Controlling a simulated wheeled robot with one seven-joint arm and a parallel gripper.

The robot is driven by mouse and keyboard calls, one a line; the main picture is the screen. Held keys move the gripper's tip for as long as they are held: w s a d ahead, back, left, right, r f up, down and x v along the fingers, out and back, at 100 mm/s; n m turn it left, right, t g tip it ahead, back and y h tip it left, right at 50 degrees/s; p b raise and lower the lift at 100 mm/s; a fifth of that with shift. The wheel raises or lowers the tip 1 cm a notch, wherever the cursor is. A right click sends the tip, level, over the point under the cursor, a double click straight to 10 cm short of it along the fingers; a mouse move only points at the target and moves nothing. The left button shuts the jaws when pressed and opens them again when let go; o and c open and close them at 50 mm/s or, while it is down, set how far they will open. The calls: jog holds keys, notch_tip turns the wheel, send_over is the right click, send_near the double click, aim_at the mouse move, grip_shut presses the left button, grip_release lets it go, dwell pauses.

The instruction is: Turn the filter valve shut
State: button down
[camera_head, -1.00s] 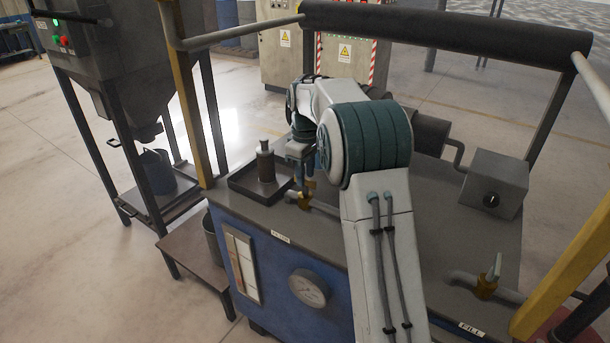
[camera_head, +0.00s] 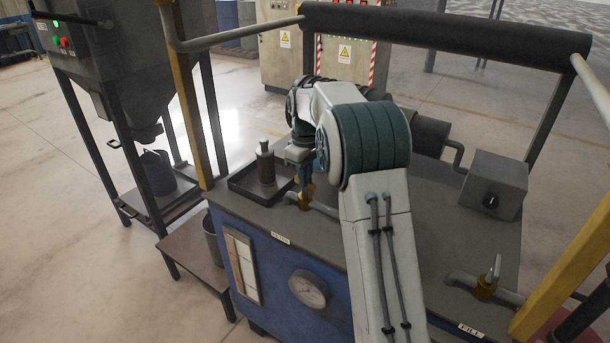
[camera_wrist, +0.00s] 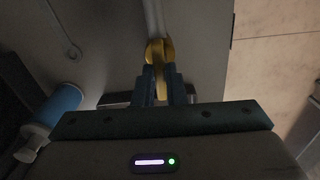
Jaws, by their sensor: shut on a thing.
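The filter valve is a brass valve (camera_head: 304,203) on a grey pipe at the front left of the blue bench, above a small label that is hard to read. In the wrist view its brass body (camera_wrist: 158,50) and yellow handle (camera_wrist: 162,86) show at the fingertips. My gripper (camera_head: 303,182) points down over the valve. Its two blue-grey fingers are shut on the handle, one on each side, as the wrist view (camera_wrist: 162,80) shows. The handle is largely hidden by my gripper in the head view.
A dark tray (camera_head: 248,191) with a small bottle (camera_head: 265,165) stands just left of my gripper. A second brass valve (camera_head: 486,288) sits at the right by the FILL label. A grey box (camera_head: 494,184) stands behind it. A padded rail (camera_head: 440,28) spans the back.

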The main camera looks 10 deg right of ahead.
jog(key=m+p, duration=0.1)
jog(key=m, duration=0.2)
jog(key=shift+r+m+p, duration=0.1)
jog(key=shift+m+p, duration=0.2)
jog(key=shift+m, duration=0.1)
jog(key=m+p, duration=0.1)
jog(key=m, duration=0.3)
jog(key=shift+m, duration=0.3)
jog(key=m+p, duration=0.1)
jog(key=m, duration=0.3)
jog(key=shift+m, duration=0.3)
jog(key=shift+m+p, duration=0.7)
jog(key=shift+m, duration=1.4)
jog(key=c, duration=1.5)
grip_release()
